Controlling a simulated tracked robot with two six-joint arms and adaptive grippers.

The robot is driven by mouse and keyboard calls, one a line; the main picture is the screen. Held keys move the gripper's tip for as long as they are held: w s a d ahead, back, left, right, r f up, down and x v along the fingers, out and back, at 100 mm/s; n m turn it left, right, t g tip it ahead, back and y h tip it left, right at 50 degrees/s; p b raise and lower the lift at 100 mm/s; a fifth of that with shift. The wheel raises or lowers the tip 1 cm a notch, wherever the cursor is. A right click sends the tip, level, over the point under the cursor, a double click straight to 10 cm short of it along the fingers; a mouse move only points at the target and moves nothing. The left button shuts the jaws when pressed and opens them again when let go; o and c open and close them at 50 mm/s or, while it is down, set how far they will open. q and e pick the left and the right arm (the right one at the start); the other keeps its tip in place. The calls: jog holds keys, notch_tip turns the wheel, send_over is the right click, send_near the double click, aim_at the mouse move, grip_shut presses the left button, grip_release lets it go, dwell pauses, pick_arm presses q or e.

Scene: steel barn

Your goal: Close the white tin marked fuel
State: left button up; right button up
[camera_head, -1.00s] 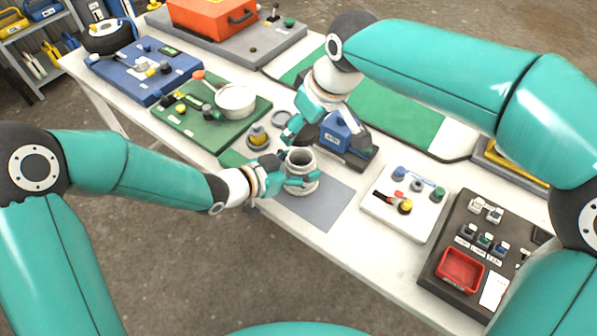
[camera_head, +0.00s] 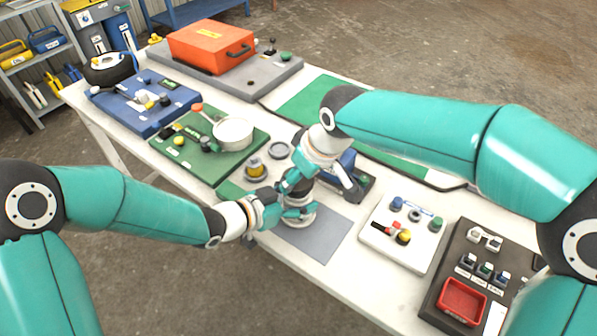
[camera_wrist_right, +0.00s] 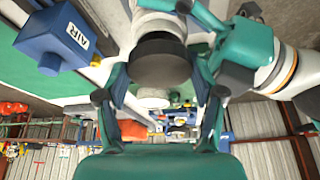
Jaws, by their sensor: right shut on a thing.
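The white tin (camera_head: 298,218) stands upright at the far end of the grey mat (camera_head: 322,238); no fuel marking is readable. My left gripper (camera_head: 295,208) is closed around its side from the left; it also shows in the right wrist view (camera_wrist_right: 215,55). My right gripper (camera_head: 298,186) is directly above the tin, shut on a dark round cap (camera_wrist_right: 160,62). The cap lies over the tin's mouth and hides it. In the right wrist view the white tin body (camera_wrist_right: 158,28) lies just beyond the cap. I cannot tell whether the cap is seated.
A yellow-and-grey piece (camera_head: 256,168) and a grey ring (camera_head: 279,150) lie left of the tin. A blue AIR box (camera_wrist_right: 57,40) stands close behind it. A white board with knobs (camera_head: 400,232) is at the right. The grey mat's near part is clear.

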jog(key=shift+f, duration=0.9)
jog(key=shift+f, duration=0.6)
jog(key=o, duration=0.9)
jog(key=shift+o, duration=0.2)
jog(key=shift+r, duration=2.35)
jog(key=shift+c, duration=0.4)
